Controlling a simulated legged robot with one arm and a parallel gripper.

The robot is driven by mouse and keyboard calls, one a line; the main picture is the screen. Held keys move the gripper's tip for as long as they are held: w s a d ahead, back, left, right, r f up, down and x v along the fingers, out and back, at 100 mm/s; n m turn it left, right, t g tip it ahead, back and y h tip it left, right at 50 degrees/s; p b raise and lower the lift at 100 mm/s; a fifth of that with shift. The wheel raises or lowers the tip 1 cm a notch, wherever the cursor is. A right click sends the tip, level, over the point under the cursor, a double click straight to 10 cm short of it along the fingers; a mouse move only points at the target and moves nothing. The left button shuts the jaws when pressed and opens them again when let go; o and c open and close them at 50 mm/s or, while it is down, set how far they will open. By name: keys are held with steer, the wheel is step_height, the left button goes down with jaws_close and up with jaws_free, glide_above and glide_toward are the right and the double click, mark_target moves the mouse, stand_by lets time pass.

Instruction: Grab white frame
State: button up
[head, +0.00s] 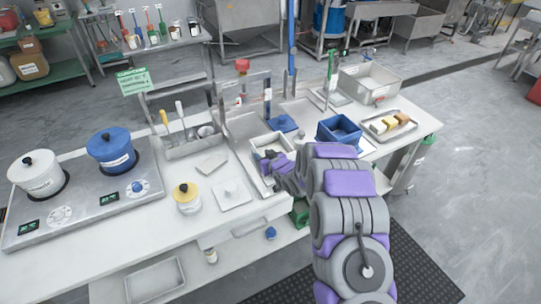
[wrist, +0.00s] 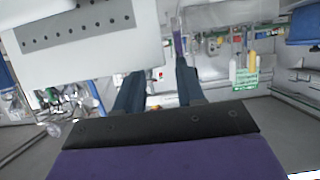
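A large white body with a row of dark holes (wrist: 80,45) fills the upper left there, close to the left finger. I cannot tell whether it is the same white frame.
A blue bin (head: 340,131) and a tray of blocks (head: 390,124) stand to the right. Blue (head: 110,150) and white (head: 37,173) pots stand on the stove. A blue lid (head: 282,123) lies behind.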

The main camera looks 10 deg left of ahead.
steer(key=shift+w+d+f, duration=0.25)
steer(key=shift+w+d, duration=0.05)
steer(key=shift+w, duration=0.15)
steer(key=shift+w+d+f, duration=0.2)
steer(key=shift+w+d, duration=0.05)
steer(key=shift+w, duration=0.15)
steer(key=shift+w+a+f+b, duration=0.1)
steer(key=shift+w+a+b, duration=0.1)
steer(key=shift+w+b, duration=0.1)
steer(key=shift+w+a+f, duration=0.1)
steer(key=shift+a+f, duration=0.2)
steer(key=shift+a, duration=0.55)
steer(key=shift+w+a+f, duration=0.1)
steer(key=shift+a+f, duration=0.15)
steer(key=shift+a, duration=0.6)
steer(key=shift+d+r, duration=0.2)
steer(key=shift+d, duration=0.85)
steer(key=c, duration=0.4)
jaws_close()
steer(key=shift+a, duration=0.75)
steer(key=shift+d, duration=0.5)
steer(key=shift+a, duration=0.2)
